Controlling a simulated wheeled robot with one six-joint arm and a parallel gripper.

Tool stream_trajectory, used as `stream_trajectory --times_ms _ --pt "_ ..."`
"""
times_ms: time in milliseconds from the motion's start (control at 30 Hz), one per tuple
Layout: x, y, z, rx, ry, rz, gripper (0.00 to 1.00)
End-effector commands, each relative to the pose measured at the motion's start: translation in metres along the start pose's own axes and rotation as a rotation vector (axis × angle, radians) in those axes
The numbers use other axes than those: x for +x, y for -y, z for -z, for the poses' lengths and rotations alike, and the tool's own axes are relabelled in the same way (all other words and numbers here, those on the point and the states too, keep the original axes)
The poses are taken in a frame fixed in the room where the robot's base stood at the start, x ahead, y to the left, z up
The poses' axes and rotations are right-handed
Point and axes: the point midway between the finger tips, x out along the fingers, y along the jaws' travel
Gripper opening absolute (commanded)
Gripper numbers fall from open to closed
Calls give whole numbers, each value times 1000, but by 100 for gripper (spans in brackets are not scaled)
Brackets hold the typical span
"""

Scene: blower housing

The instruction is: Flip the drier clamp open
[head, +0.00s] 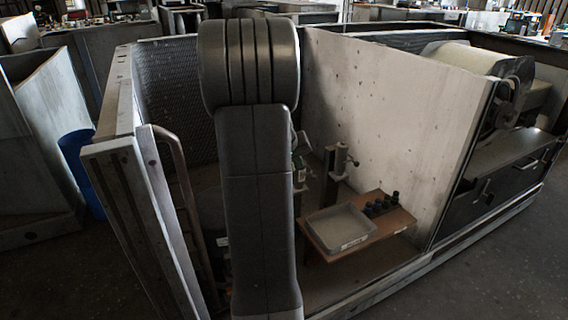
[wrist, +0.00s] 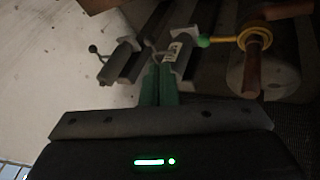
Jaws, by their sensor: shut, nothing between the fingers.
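My gripper (wrist: 160,72) shows in the wrist view with its two green fingers together and nothing between them. Its tips are close to a grey metal fixture (wrist: 125,62) with parallel rails; I cannot tell whether they touch. A small lever with a dark ball (wrist: 93,48) sticks out at the fixture's left. I cannot tell for sure which part is the drier clamp. In the head view my arm hides most of this area.
In the head view a grey post (head: 338,168) stands by the pale wall panel (head: 385,110). A brown table (head: 390,222) holds a grey tray (head: 341,243) and several dark knobs (head: 383,203). Walls enclose the left and back. A pale cylinder (wrist: 262,75) lies right in the wrist view.

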Motion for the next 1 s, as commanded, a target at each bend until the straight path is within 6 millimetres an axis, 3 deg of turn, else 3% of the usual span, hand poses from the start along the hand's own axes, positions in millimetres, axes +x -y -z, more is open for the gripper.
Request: stream_trajectory --times_ms 567,1000 --pt "6 0 -1 0 1 0 0" --pt "79 1 -2 0 2 -1 0"
